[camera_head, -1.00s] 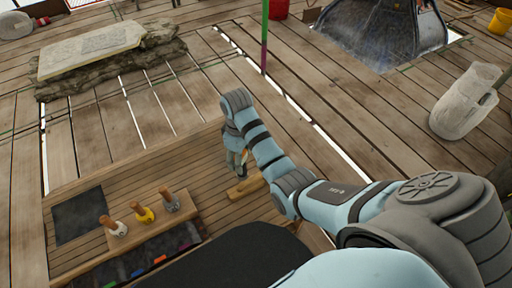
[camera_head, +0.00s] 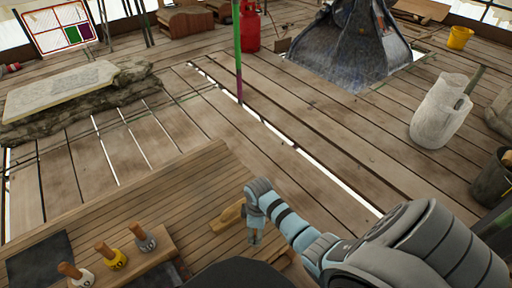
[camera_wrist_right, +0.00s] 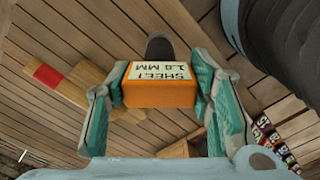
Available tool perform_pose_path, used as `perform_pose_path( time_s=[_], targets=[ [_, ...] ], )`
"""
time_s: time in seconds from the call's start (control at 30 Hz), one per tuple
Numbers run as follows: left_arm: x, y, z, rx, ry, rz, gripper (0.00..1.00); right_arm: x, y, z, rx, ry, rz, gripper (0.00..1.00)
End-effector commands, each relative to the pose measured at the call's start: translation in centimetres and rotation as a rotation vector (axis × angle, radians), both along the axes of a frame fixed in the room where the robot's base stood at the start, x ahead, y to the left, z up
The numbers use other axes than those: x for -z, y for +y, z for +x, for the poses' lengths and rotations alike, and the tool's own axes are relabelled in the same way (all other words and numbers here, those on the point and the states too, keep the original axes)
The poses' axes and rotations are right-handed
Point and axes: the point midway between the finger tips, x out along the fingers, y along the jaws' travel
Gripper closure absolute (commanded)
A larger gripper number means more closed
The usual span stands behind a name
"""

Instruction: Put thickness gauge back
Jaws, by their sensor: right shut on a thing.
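In the right wrist view, my right gripper (camera_wrist_right: 160,95) is shut on an orange block (camera_wrist_right: 160,94) with a pale label reading "SHEET" and a size in MM. A dark rounded part (camera_wrist_right: 159,47) shows behind the block; I take the whole as the thickness gauge. The teal fingers press on its two sides. In the head view, my right gripper (camera_head: 256,235) is small, above the plank bench, just right of a wooden piece (camera_head: 231,215); the gauge can hardly be made out there. My left gripper is not in view.
A wooden rack (camera_head: 150,262) at the lower left holds three wooden-handled tools with white, yellow and grey bodies. A dark mat (camera_head: 40,258) lies left of it. Coloured numbered tags (camera_wrist_right: 272,138) show in the wrist view. Bare planks lie beyond the bench.

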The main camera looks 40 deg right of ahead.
Motion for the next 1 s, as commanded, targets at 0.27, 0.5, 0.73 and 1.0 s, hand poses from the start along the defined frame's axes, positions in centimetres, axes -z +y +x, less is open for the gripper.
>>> perform_pose_path(
  time_s=[0.27, 0.5, 0.73, 1.0],
  targets=[
    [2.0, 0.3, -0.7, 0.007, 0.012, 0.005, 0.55, 3.4, 0.0, 0.1, -0.001, -0.001, 0.0, 0.85],
    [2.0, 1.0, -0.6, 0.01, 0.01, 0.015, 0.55, 3.7, 0.0, 0.0, 0.0, -0.001, 0.001, 0.85],
    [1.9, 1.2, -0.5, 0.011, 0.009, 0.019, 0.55, 3.6, 0.0, 0.0, 0.0, -0.001, 0.001, 0.32],
    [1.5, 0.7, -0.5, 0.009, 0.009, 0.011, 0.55, 2.8, 0.0, 0.0, 0.0, -0.001, 0.0, 0.32]
  ],
)
